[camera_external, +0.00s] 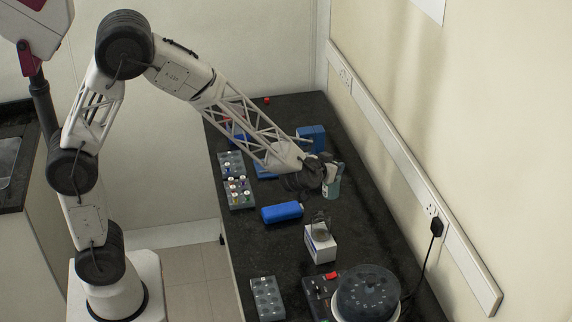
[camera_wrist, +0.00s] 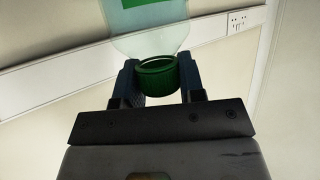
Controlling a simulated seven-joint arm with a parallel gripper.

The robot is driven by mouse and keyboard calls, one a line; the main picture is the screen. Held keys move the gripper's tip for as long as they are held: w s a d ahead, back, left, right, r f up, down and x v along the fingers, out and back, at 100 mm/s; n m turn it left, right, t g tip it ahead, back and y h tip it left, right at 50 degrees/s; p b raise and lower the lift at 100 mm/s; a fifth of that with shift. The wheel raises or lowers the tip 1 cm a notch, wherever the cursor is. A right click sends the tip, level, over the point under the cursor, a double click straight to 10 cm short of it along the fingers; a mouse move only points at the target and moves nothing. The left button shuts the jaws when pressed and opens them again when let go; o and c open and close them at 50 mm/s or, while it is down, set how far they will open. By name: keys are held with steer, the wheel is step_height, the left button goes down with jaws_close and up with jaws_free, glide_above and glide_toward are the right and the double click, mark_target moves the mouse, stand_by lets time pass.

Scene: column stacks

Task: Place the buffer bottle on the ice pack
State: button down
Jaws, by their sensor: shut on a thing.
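The buffer bottle is a pale, see-through bottle with a green label and a green cap; it fills the top of the wrist view (camera_wrist: 155,40). In the external view the bottle (camera_external: 333,186) is at the end of my arm, over the right part of the bench. My gripper (camera_wrist: 160,82) is shut on it, with one finger on each side of the green cap. In the external view my gripper (camera_external: 322,174) partly hides the bottle's upper part. A blue block that looks like the ice pack (camera_external: 282,212) lies flat on the bench, in front of and left of the bottle.
A white box (camera_external: 320,243) stands in front of the bottle. Two tube racks (camera_external: 238,190) (camera_external: 267,298) are along the left edge. A round centrifuge-like device (camera_external: 367,294) is at the front. Another blue box (camera_external: 312,138) stands behind my gripper. The wall is close on the right.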

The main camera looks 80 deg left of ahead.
steer(key=s+n+g+y, duration=0.1)
steer(key=s, duration=2.9)
steer(key=shift+s+f+n, duration=0.3)
steer(key=shift+s+f, duration=0.1)
steer(key=shift+f, duration=0.05)
steer(key=shift+w, duration=0.15)
steer(key=w+a, duration=0.2)
steer(key=w, duration=0.5)
steer(key=w+a+f, duration=0.1)
steer(key=w+a, duration=0.1)
steer(key=w, duration=0.6)
steer(key=shift+f, duration=0.25)
steer(key=shift+w+f, duration=0.1)
steer(key=shift+f, duration=0.05)
steer(key=shift+f, duration=1.6)
steer(key=shift+f, duration=0.15)
steer(key=c, duration=0.7)
jaws_free()
